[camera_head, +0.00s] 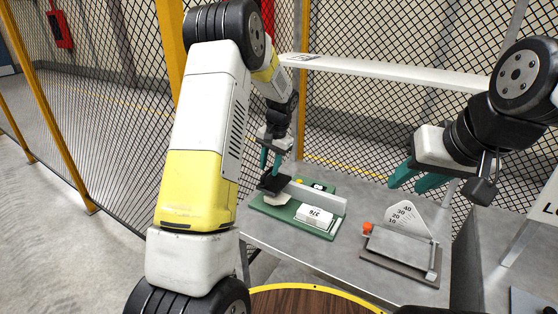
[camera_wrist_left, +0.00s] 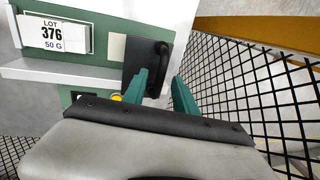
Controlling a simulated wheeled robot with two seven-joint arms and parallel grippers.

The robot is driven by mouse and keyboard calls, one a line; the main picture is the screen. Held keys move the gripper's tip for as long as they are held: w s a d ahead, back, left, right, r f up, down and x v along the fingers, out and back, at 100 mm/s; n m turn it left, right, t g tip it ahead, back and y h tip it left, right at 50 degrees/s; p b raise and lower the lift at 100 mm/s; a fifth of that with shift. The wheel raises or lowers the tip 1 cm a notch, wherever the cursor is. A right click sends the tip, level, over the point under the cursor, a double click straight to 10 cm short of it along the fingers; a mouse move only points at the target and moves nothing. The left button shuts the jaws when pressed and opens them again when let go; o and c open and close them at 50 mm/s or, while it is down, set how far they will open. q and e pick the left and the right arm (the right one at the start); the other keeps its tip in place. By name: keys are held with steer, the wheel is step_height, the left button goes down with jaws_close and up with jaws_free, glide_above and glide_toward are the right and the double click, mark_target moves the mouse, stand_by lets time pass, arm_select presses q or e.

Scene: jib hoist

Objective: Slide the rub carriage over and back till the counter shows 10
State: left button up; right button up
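The rub carriage is a black block with a black handle (camera_head: 273,183) at the left end of a green rub tester (camera_head: 262,206) on the bench. The handle also shows in the left wrist view (camera_wrist_left: 161,58). My left gripper (camera_head: 270,162) is above the carriage, its teal fingers open. In the wrist view its fingertips (camera_wrist_left: 161,76) are on either side of the handle, with a gap on the right. The small dark counter window (camera_head: 318,187) is behind the white rail; its digits are unreadable. My right gripper (camera_head: 405,187) is open and empty, above the bench at right.
A white block labelled 376 (camera_head: 314,216) sits on the tester's front. A grey device with a fan-shaped scale (camera_head: 405,214) and an orange knob stands to its right. A white shelf (camera_head: 390,71) crosses behind, and black mesh fencing (camera_head: 105,110) is close behind the bench.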

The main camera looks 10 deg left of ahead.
arm_select(q)
steer(key=shift+f, duration=0.2)
jaws_close()
stand_by(1.3)
